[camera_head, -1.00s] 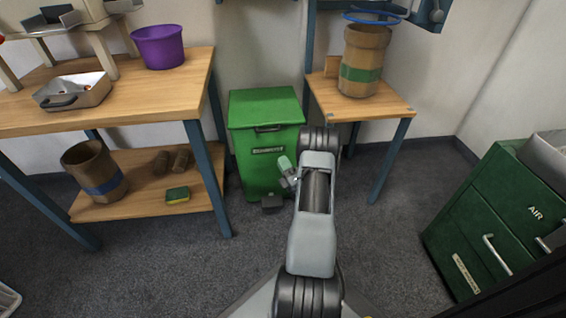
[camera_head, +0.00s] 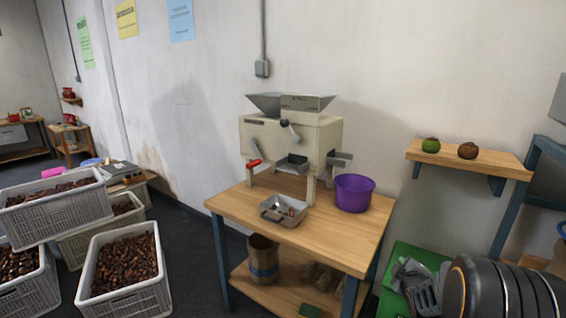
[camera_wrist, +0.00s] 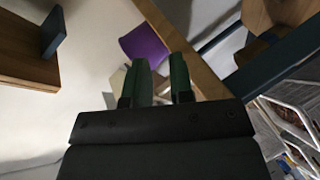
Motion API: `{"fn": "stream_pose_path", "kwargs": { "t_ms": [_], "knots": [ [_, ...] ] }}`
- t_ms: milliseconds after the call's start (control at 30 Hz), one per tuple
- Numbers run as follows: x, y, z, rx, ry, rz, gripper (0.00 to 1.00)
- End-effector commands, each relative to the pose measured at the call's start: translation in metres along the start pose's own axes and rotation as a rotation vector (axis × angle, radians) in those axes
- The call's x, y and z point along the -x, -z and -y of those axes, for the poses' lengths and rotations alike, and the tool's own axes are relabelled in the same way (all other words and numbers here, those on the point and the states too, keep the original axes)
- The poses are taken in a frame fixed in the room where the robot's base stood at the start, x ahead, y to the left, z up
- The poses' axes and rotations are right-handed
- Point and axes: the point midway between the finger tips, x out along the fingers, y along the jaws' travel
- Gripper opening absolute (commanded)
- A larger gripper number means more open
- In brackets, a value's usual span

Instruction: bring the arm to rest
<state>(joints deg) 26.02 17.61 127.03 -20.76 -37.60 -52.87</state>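My gripper (camera_wrist: 162,82) shows in the wrist view with two green fingers. They stand a little apart, with nothing visible held between them. In the head view, grey and black parts of my arm fill the lower right corner, in front of a green cabinet (camera_head: 408,252). My fingertips cannot be made out clearly there. The purple bucket (camera_wrist: 146,42) appears beyond the fingers in the wrist view. In the head view the purple bucket (camera_head: 354,194) stands on the wooden workbench (camera_head: 340,238), to the left of my arm.
A cream machine (camera_head: 290,140) and a metal tray (camera_head: 284,211) are on the workbench. A brown container (camera_head: 263,258) sits on its lower shelf. A wall shelf (camera_head: 470,162) holds two round objects above my arm. Crates of chestnuts (camera_head: 125,300) stand at the left, with floor between.

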Motion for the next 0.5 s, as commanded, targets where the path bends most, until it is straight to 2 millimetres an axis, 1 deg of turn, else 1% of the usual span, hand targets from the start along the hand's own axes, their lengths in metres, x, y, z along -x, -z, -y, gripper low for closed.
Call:
{"fn": "stream_pose_path", "kwargs": {
  "t_ms": [33, 67, 100, 167, 200, 267, 300, 367, 400, 467, 500],
  "knots": [
    [0.029, 0.038, -0.038, -0.074, 0.054, 0.033, 0.21],
    [0.042, 0.050, -0.045, -0.126, 0.093, 0.063, 0.21],
    [0.061, 0.067, -0.056, -0.196, 0.141, 0.103, 0.21],
    [0.092, 0.091, -0.068, -0.302, 0.215, 0.168, 0.21],
    [0.115, 0.106, -0.074, -0.372, 0.262, 0.211, 0.21],
    [0.148, 0.126, -0.082, -0.461, 0.329, 0.278, 0.21],
    [0.171, 0.137, -0.086, -0.518, 0.369, 0.325, 0.21],
    [0.204, 0.152, -0.090, -0.603, 0.429, 0.391, 0.21],
    [0.225, 0.161, -0.092, -0.652, 0.467, 0.434, 0.21],
    [0.254, 0.172, -0.094, -0.716, 0.516, 0.493, 0.21],
    [0.271, 0.178, -0.095, -0.752, 0.546, 0.531, 0.21]
  ]
}}
